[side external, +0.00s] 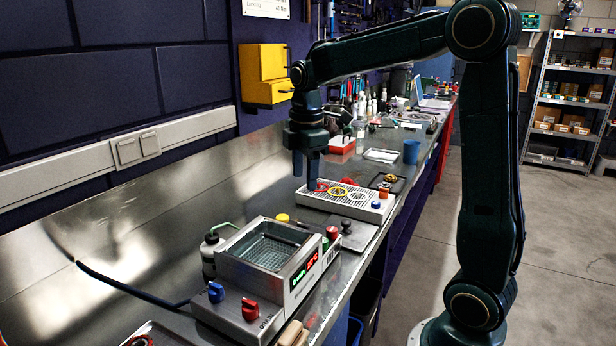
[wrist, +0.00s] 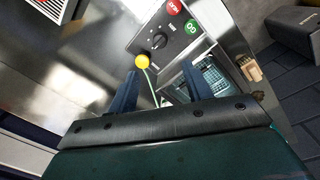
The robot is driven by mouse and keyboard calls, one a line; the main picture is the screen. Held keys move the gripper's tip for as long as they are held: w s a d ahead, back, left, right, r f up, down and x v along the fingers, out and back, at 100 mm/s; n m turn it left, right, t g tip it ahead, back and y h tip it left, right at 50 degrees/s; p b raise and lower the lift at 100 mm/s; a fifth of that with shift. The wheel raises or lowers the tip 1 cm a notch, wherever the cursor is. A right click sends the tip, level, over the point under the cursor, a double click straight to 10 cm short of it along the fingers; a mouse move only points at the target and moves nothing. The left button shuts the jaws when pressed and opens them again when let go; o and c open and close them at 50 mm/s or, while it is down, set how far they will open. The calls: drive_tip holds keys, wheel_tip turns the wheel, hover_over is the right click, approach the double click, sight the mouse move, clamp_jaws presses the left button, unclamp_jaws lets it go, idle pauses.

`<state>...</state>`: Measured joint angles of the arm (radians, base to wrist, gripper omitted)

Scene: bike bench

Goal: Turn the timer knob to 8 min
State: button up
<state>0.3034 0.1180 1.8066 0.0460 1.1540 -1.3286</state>
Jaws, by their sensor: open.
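The control plate with a dial scale (wrist: 181,50) shows in the wrist view with a small black knob (wrist: 158,41), which I take for the timer knob. Its pointer setting is too small to read. In the side view the black knob (side external: 346,226) stands on the plate behind the metal tank unit. A red button (wrist: 174,7) and a green button (wrist: 191,27) sit beside it. My gripper (wrist: 156,78) is open and empty, fingers apart. In the side view my gripper (side external: 310,174) hangs above the bench, beyond the knob, near the slotted tray.
The tank unit (side external: 262,318) has a wire basket, a lit display (side external: 304,271), a blue knob (side external: 216,292) and a red knob (side external: 250,309). A yellow round top (side external: 282,218) stands near the plate. The slotted tray (side external: 345,206) holds rings. A blue cup (side external: 411,151) stands farther back.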

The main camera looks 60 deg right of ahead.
sight(303, 225)
drive_tip(key=f, duration=1.3)
drive_tip(key=shift+w+d+f, duration=0.25)
drive_tip(key=shift+w, duration=0.1)
drive_tip(key=shift+c, duration=0.4)
drive_tip(key=c, duration=0.9)
